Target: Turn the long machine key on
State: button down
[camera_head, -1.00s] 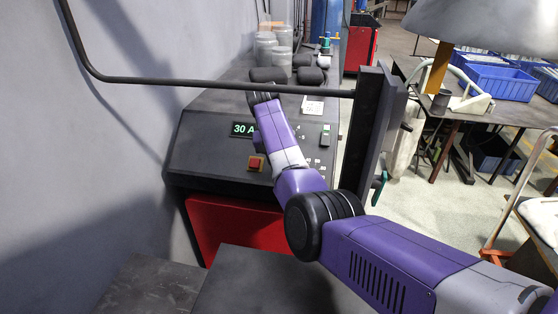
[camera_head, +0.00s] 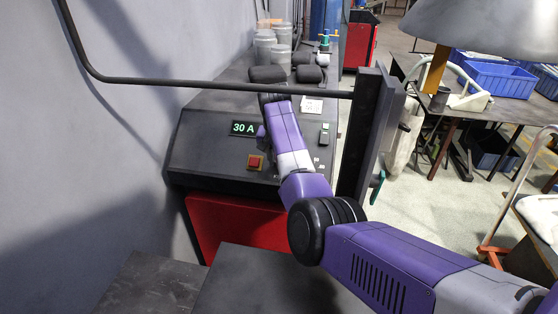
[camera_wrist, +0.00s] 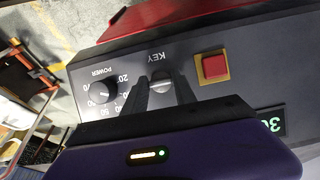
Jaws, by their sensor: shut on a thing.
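The machine key (camera_wrist: 160,86) shows as a small pale metal piece under the KEY label on the dark panel in the wrist view. The two dark fingers of my gripper (camera_wrist: 161,80) stand on either side of it and are shut on it. The fingers hide part of the key and its lock, so its exact turn angle cannot be told. In the head view my purple arm covers the key and the fingers. The machine's panel (camera_head: 206,150) has a lit display (camera_head: 243,128) reading 30 A.
A red button on a yellow plate (camera_wrist: 213,66) sits close beside the key. The POWER knob (camera_wrist: 103,92) is on its other side. A black bar (camera_head: 220,84) crosses above the panel, joining a dark upright post (camera_head: 363,135). Grey jars (camera_head: 266,48) stand behind.

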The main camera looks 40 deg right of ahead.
jog(key=c, duration=1)
grip_release()
jog(key=b+v, duration=0.1)
jog(key=v, duration=0.6)
jog(key=shift+r, duration=0.4)
jog(key=shift+a, duration=0.15)
